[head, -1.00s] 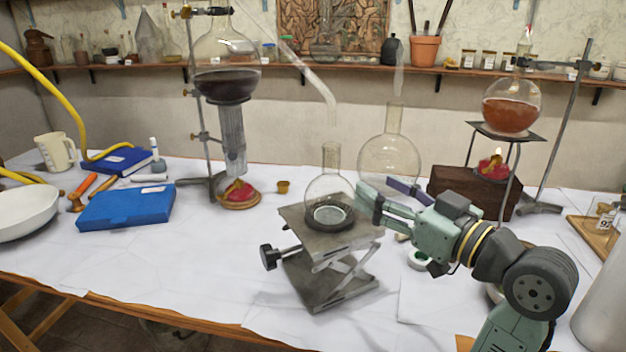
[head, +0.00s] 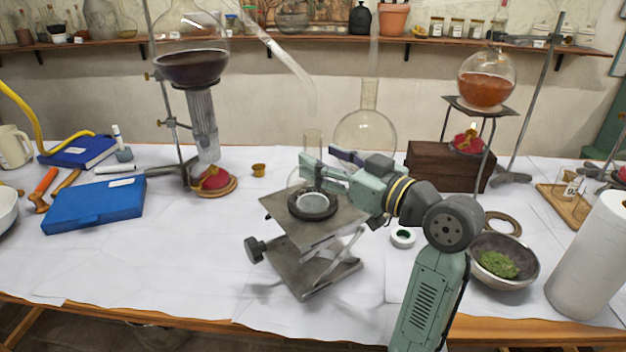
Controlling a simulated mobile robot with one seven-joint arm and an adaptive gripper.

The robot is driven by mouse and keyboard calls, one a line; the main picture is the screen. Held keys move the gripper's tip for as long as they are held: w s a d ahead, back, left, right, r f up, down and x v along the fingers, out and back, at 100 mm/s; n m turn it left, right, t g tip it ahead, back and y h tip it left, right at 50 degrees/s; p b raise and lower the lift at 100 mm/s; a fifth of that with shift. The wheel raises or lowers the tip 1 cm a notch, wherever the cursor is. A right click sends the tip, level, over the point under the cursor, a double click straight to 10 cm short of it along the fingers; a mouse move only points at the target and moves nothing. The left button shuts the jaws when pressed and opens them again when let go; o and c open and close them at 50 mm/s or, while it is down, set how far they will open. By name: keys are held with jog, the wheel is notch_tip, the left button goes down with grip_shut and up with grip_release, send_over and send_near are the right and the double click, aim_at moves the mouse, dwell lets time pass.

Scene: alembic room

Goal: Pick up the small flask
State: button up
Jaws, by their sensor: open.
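The small flask (head: 312,143) is clear glass with a round body and a straight neck. It stands upright on a dark ring (head: 313,212) on top of the metal lab jack (head: 278,218). My gripper (head: 317,158) is open and comes in from the right at the height of the flask's lower neck and upper body. The near finger crosses in front of the flask and hides part of it. The far finger's tip is close to the right of the neck. I cannot tell whether either finger touches the glass.
A larger clear flask (head: 366,135) stands behind my gripper. A stand with a dark-filled flask (head: 190,68) is at the left. A wooden block (head: 432,165), a bowl of green matter (head: 527,268) and a white roll (head: 592,265) are at the right. The table's front left is clear.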

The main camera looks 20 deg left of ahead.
jog(key=p+x, duration=0.1)
jog(key=x, duration=0.2)
jog(key=shift+w+a, duration=0.15)
jog(key=shift+a, duration=0.05)
grip_shut()
dwell(0.5)
